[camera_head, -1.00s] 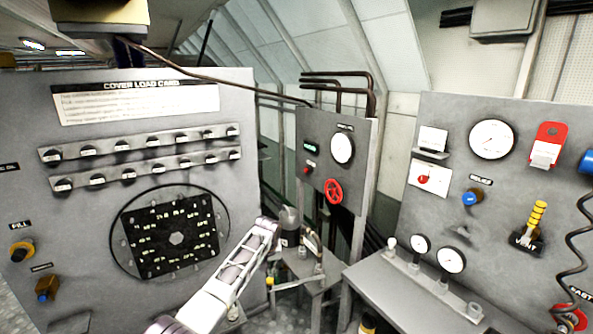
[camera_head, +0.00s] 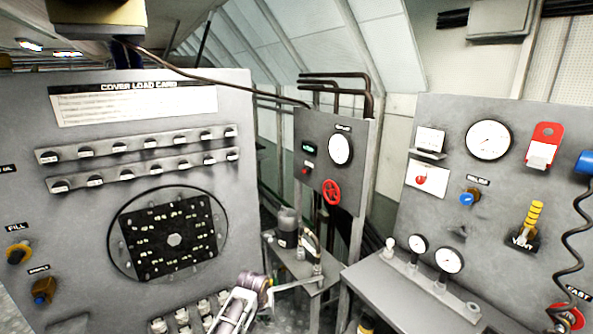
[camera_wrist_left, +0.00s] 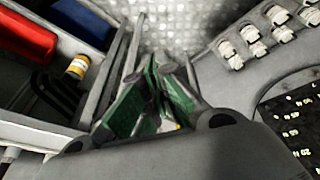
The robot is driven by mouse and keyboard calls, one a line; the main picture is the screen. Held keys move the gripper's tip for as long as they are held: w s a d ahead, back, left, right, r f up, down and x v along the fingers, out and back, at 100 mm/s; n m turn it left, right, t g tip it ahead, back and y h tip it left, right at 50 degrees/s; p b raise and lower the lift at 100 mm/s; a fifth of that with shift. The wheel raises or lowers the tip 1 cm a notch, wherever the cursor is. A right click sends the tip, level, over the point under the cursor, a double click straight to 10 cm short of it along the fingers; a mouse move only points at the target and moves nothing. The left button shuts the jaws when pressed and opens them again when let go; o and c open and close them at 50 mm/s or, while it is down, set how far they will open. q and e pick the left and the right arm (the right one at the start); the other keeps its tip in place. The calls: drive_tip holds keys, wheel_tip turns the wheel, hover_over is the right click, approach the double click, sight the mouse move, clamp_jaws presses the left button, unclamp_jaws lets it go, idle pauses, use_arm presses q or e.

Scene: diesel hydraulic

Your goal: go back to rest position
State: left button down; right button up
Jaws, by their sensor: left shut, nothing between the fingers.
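My left arm (camera_head: 232,312) comes in at the bottom of the head view, in front of the lower right part of the cover load card panel. Its far end is low beside the small grey stand, apart from the dial. In the left wrist view my left gripper (camera_wrist_left: 158,75) shows its green-padded fingers, shut with nothing held, above a patterned grey floor. My right gripper is in neither view.
The cover load card panel (camera_head: 150,110) carries rows of knobs and a black dial plate (camera_head: 170,238). A small stand (camera_head: 292,262) holds a dark jar (camera_head: 288,228). A gauge panel (camera_head: 450,205) stands right. An open tray (camera_wrist_left: 45,128) holds a red box (camera_wrist_left: 25,35).

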use_arm(q)
drive_tip(key=s+a+f+m, duration=0.1)
drive_tip(key=s+a, duration=0.2)
drive_tip(key=s, duration=0.5)
drive_tip(key=s+a, duration=0.2)
drive_tip(key=s, duration=0.6)
drive_tip(key=s+a+r+m, duration=0.1)
drive_tip(key=s+a+r, duration=0.25)
drive_tip(key=s, duration=0.45)
drive_tip(key=s+a+r, duration=0.3)
drive_tip(key=s+r, duration=0.1)
drive_tip(key=s, duration=0.5)
wheel_tip(320, 180, down, 35)
drive_tip(key=s+g+b, duration=0.1)
drive_tip(key=s+b, duration=0.1)
drive_tip(key=s+a+f+b, duration=0.1)
drive_tip(key=s+a+f, duration=0.1)
drive_tip(key=s+f, duration=0.9)
drive_tip(key=s+a+f+g+y+b, duration=0.1)
drive_tip(key=s+a+f, duration=0.1)
drive_tip(key=s+f, duration=0.9)
drive_tip(key=shift+s+a+m, duration=0.25)
drive_tip(key=shift+s+m, duration=0.05)
